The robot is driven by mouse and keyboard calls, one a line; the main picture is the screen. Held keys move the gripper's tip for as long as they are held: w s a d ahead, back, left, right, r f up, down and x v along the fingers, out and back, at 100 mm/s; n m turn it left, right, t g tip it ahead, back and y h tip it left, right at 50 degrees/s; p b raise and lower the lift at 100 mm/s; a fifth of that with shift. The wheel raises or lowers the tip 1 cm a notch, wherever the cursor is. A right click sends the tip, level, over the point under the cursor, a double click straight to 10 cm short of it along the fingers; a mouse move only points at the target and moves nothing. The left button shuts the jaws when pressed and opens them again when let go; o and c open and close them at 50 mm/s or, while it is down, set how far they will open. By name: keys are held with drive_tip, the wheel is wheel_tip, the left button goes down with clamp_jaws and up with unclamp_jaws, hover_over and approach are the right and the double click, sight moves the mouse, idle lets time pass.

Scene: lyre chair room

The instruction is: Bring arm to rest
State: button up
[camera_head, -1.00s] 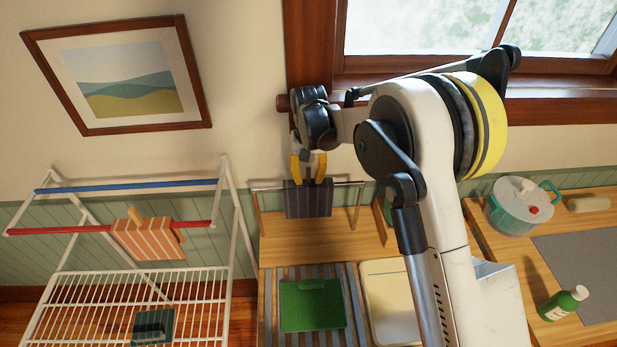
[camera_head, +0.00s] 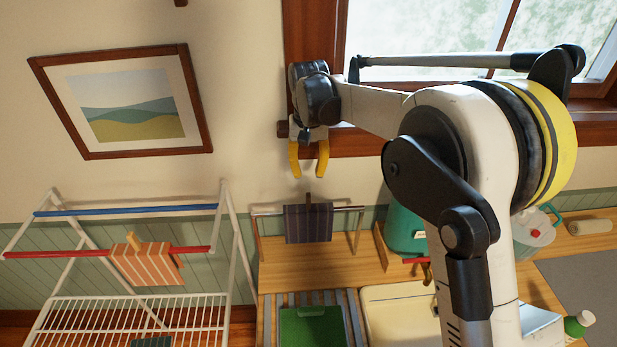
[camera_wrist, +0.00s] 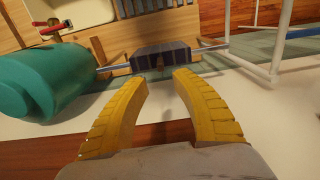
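My gripper (camera_head: 309,162) has two yellow fingers that point down, apart, with nothing between them. It is in front of the wall and window frame, above the small metal rail. A dark striped cloth (camera_head: 308,224) hangs over that rail (camera_head: 347,208), with a dark peg-like piece on top. In the wrist view my gripper (camera_wrist: 160,82) is open, and the dark cloth (camera_wrist: 160,57) shows beyond the fingertips, apart from them. My arm rises at the right and reaches left across the head view.
A white drying rack (camera_head: 232,262) with an orange striped cloth (camera_head: 146,264) stands at the left. A teal container (camera_head: 404,228) stands right of the rail, partly behind my arm. It is close on the left in the wrist view (camera_wrist: 50,80). A green board (camera_head: 312,328) lies below.

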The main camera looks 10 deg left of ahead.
idle(0.6)
drive_tip(key=s+d+r+m+t+b, duration=0.1)
drive_tip(key=s+d+t+b, duration=0.1)
drive_tip(key=s+d+b, duration=0.5)
drive_tip(key=s+d+r+t+b, duration=0.1)
drive_tip(key=s+d+b, duration=0.2)
drive_tip(key=d, duration=0.8)
drive_tip(key=s+d+f+m+t+b, duration=0.1)
drive_tip(key=s+d+f+t+b, duration=0.3)
drive_tip(key=s+d+f+b, duration=0.4)
drive_tip(key=s+d+f, duration=0.4)
drive_tip(key=s+f, duration=0.1)
drive_tip(key=s, duration=0.3)
drive_tip(key=shift+s+d+m, duration=0.2)
drive_tip(key=shift+s+m, duration=0.2)
